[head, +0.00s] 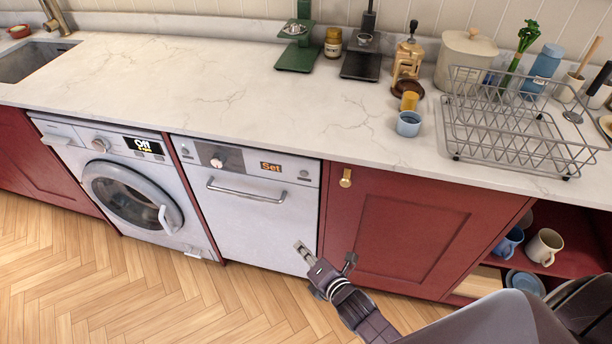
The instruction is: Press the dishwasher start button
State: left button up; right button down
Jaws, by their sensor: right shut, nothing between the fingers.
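The dishwasher (250,220) is the white front with a bar handle, built in under the counter in the middle of the head view. Its panel has a knob (217,160), an orange "Set" display (271,167) and small round marks near both ends, one at the right (303,175). I cannot tell which of these is the start button. The dishwasher door is closed. My left gripper is not in view.
A washing machine (130,190) showing "Off" stands left of the dishwasher. A closed red cabinet door with a brass knob (346,178) is on the right, beside an open shelf with mugs (544,246). The counter (200,80) overhangs the panel. A dish rack (515,125) stands at right.

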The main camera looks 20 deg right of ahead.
aim_at(304, 174)
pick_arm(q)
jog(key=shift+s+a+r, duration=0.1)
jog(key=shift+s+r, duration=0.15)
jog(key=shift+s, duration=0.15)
pick_arm(e)
notch_tip(304, 174, up, 14)
jog(key=w+a+n+t+y, duration=0.1)
jog(key=w+n+t, duration=0.1)
jog(key=n, duration=0.3)
jog(key=shift+w+r+n+t, duration=0.25)
jog(key=shift+n+t, duration=0.15)
jog(key=shift+t, duration=0.1)
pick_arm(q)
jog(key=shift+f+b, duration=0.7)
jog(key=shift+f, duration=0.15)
pick_arm(e)
jog(key=shift+w+d, duration=0.8)
jog(key=shift+w, duration=0.4)
jog(key=shift+w+d, duration=0.8)
jog(key=shift+w, duration=0.45)
jog(key=shift+w+d, duration=0.8)
jog(key=shift+w, duration=0.4)
jog(key=shift+w+d, duration=0.25)
jog(key=shift+w, duration=0.1)
